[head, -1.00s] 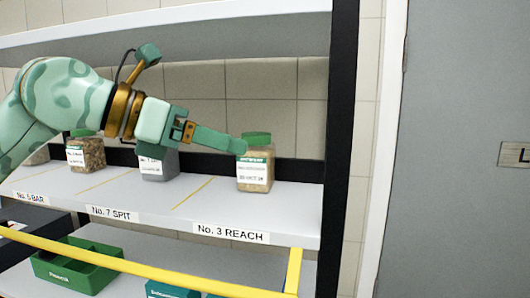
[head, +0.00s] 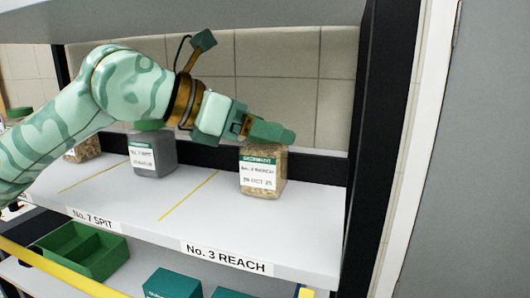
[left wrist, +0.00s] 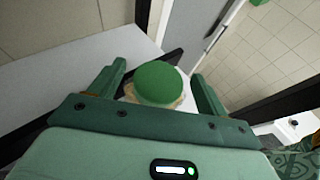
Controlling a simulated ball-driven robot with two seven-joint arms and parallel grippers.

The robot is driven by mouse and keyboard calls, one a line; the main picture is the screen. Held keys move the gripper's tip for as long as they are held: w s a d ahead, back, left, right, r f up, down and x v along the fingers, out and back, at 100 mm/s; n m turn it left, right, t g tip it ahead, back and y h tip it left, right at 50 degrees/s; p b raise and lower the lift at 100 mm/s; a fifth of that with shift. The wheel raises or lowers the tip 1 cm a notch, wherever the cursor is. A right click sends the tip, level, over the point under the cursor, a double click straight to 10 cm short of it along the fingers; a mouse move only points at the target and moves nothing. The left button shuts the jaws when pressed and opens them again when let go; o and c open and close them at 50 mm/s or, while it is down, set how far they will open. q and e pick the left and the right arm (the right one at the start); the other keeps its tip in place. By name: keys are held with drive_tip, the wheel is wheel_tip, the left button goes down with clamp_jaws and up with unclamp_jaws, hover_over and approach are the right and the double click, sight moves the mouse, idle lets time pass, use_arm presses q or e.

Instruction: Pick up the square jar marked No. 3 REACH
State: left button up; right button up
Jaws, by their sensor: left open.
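The square jar (head: 262,175) stands upright on the shelf behind the label No. 3 REACH (head: 226,258). It is clear, with tan grainy contents and a white and green label. My left gripper (head: 273,132) is over the top of the jar and hides its lid in the head view. In the left wrist view the round green lid (left wrist: 159,84) lies between the two open fingers (left wrist: 158,82), with a gap on each side. My right gripper is not in view.
A grey-filled jar (head: 152,156) stands to the left behind No. 7 SPIT, with another jar (head: 86,150) further left. A black post (head: 378,130) bounds the shelf on the right. A yellow bar (head: 60,270) and green bins (head: 85,252) are below. Shelf surface between jars is clear.

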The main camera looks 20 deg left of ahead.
use_arm(q)
drive_tip(key=x, duration=0.2)
drive_tip(key=shift+w+d+f, duration=0.1)
drive_tip(key=shift+w+d, duration=0.1)
drive_tip(key=shift+w, duration=0.05)
drive_tip(key=shift+s+a, duration=0.1)
drive_tip(key=shift+s, duration=0.05)
drive_tip(key=c, duration=0.6)
clamp_jaws()
